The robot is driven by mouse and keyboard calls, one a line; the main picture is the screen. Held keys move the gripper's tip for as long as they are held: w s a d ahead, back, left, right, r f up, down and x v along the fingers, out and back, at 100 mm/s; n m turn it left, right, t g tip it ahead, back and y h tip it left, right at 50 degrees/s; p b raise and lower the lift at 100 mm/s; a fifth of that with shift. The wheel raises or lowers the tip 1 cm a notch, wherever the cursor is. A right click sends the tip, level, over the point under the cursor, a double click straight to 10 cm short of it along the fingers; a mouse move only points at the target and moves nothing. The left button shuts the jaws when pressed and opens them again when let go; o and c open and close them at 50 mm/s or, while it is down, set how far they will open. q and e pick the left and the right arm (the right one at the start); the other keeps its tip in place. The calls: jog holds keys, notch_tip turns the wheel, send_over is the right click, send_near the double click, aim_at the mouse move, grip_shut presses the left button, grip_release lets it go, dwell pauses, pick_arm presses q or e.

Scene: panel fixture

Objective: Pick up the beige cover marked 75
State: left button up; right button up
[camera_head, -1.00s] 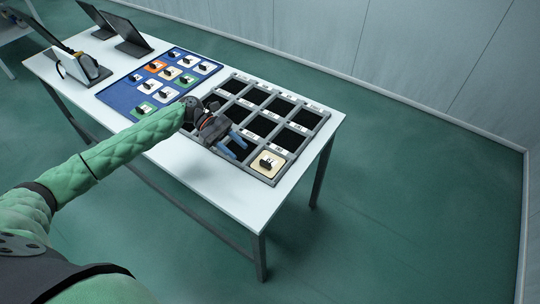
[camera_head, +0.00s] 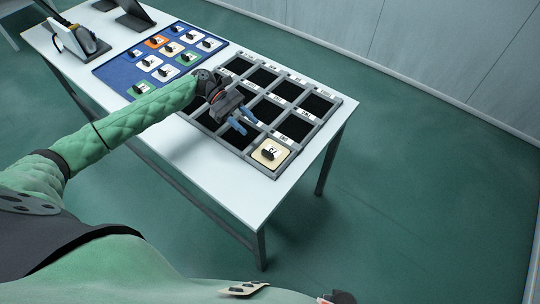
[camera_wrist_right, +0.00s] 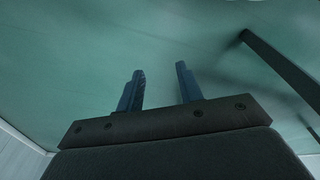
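The beige cover (camera_head: 270,153) with a dark grip and a printed mark, which looks like 75, lies in the near corner cell of the black-celled grid frame (camera_head: 234,147). My left gripper (camera_head: 246,125) hangs over the frame, up and left of the cover in the picture. Its blue fingers are apart, nothing is between them, and they do not touch the cover. The cover is not in that wrist view.
A blue board (camera_head: 114,75) with several white, beige, green and orange covers lies left of the frame on the white table (camera_head: 215,178). A holder with a tool (camera_head: 80,40) and a dark stand (camera_head: 136,18) are at the far left. Other frame cells look empty.

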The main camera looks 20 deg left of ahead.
aim_at(263, 150)
pick_arm(q)
notch_tip(263, 150, down, 4)
jog(key=b, duration=0.3)
jog(key=shift+s+r, duration=0.15)
notch_tip(263, 150, down, 2)
jog(key=b, duration=0.2)
jog(key=shift+f+b, duration=0.25)
jog(key=shift+b, duration=0.05)
pick_arm(e)
jog(key=w+a+r, duration=0.2)
jog(key=a+r, duration=0.1)
jog(key=r, duration=1.5)
pick_arm(q)
jog(key=shift+s+d+f, duration=0.1)
jog(key=shift+s+d, duration=0.1)
jog(key=shift+d, duration=0.3)
jog(key=shift+p+x, duration=0.5)
jog(key=shift+x, duration=0.35)
jog(key=p+x, duration=0.2)
jog(key=x, duration=0.2)
jog(key=shift+d, duration=0.25)
jog(key=shift+s+d+f, duration=0.1)
jog(key=shift+d, duration=0.15)
grip_shut()
pick_arm(e)
notch_tip(263, 150, down, 12)
jog(key=s+d, duration=0.1)
jog(key=s, duration=0.1)
jog(key=shift+s+d+f+g, duration=0.15)
jog(key=shift+s+d+g, duration=0.25)
